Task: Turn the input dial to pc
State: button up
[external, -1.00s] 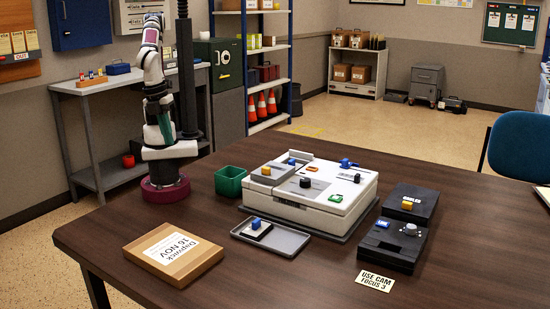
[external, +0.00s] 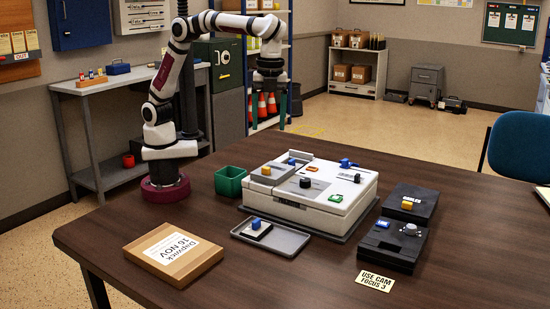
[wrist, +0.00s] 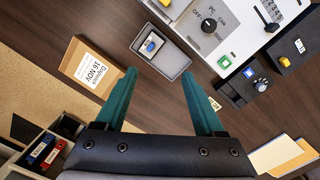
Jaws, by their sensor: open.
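The input dial (external: 306,182) is a small black knob on a grey plate on top of the white console (external: 335,207). In the wrist view the dial (wrist: 208,25) sits near the top, with OFF, PC and CAM printed around it. I cannot tell clearly which mark it points at. My gripper (external: 268,115) is open and empty, with its green fingers pointing down, high above and behind the console. In the wrist view my gripper (wrist: 158,72) has its fingers spread wide, apart from the dial.
A grey tray (external: 290,243) with a blue-knobbed block stands before the console. A green bin (external: 230,181) and a brown parcel (external: 173,254) lie left. Black boxes (external: 412,203) with switches and a grey knob stand right.

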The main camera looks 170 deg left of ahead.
send_near(306, 179)
jog(key=shift+n+t, duration=0.3)
jog(key=shift+n, duration=0.1)
notch_tip(306, 179, down, 9)
jog(key=shift+s+d+r, duration=0.15)
jog(key=shift+c, duration=0.2)
grip_shut()
